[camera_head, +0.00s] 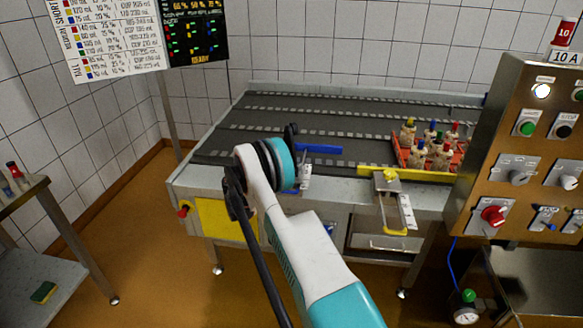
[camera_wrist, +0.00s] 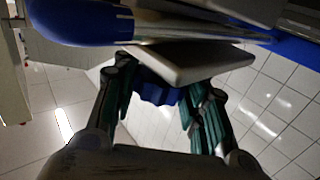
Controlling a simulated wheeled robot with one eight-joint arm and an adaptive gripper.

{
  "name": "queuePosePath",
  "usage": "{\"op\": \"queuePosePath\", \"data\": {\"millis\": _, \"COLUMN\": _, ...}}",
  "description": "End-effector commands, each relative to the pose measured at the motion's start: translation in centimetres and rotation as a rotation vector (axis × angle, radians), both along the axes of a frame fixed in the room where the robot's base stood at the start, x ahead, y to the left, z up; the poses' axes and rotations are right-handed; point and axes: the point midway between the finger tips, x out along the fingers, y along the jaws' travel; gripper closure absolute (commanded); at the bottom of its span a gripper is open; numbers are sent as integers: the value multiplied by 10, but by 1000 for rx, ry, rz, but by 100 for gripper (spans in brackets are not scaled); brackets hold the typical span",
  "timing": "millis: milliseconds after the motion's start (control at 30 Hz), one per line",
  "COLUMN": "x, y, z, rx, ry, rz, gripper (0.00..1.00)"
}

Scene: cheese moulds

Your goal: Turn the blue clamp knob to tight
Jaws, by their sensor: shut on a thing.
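The blue clamp knob (camera_wrist: 158,93) sits between the green-padded fingers of my gripper (camera_wrist: 160,100) in the wrist view, under a pale plate. My gripper is shut on it; the fingers lie on either side. In the head view my arm hides the knob and most of the gripper at the near edge of the conveyor. A blue guide bar (camera_head: 320,148) lies on the conveyor just beyond my arm; a blue bar (camera_wrist: 80,20) also crosses the top of the wrist view. Whether the knob is tight cannot be told.
A yellow guide bar (camera_head: 430,175) with its metal clamp is to the right. A red crate (camera_head: 402,158) of several small bottles stands on the grey conveyor (camera_head: 280,125). A steel control panel (camera_head: 540,150) rises at the right, and a small side table (camera_head: 30,187) is at the left.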

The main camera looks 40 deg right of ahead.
Motion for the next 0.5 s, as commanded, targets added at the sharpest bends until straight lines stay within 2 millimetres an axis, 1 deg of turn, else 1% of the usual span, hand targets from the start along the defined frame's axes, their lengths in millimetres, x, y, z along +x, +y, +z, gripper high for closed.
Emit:
{"op": "queuePosePath", "data": {"millis": 33, "x": 0, "y": -1, "z": 1, "rx": -1, "ry": 0, "rz": 1, "gripper": 56}}
{"op": "queuePosePath", "data": {"millis": 67, "x": 0, "y": -1, "z": 1, "rx": -1, "ry": 0, "rz": 1, "gripper": 49}}
{"op": "queuePosePath", "data": {"millis": 100, "x": 0, "y": -1, "z": 1, "rx": -1, "ry": 0, "rz": 1, "gripper": 40}}
{"op": "queuePosePath", "data": {"millis": 500, "x": 1, "y": 2, "z": 0, "rx": 0, "ry": 0, "rz": 1, "gripper": 39}}
